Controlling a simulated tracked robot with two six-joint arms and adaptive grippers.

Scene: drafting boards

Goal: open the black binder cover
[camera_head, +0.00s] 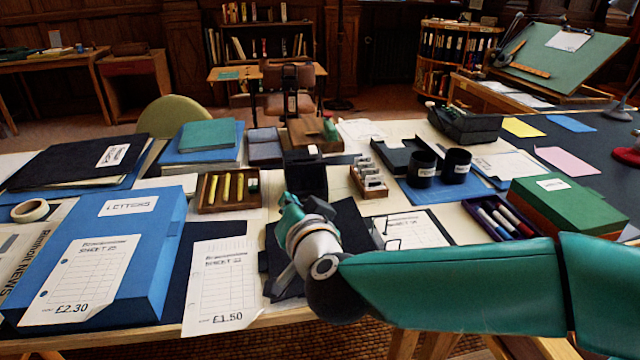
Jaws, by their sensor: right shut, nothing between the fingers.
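A flat black binder (350,222) lies on the table near the middle, partly hidden under my right arm. A dark upright panel (306,178) stands just behind my gripper; I cannot tell whether it is part of the binder. My right gripper (290,210) is over the left part of the black binder. It is shut and empty, with its fingertips mostly hidden; I cannot tell whether it touches the binder. My left gripper is not in view. Another black folder with a white label (62,163) lies at the far left.
A blue box marked LETTERS (150,235) and a price sheet (222,285) are at left. A wooden tray (230,205) lies behind them. A pen tray (505,220) and green box (570,205) are at right, close to my arm. A clipboard sheet (408,230) lies beside the binder.

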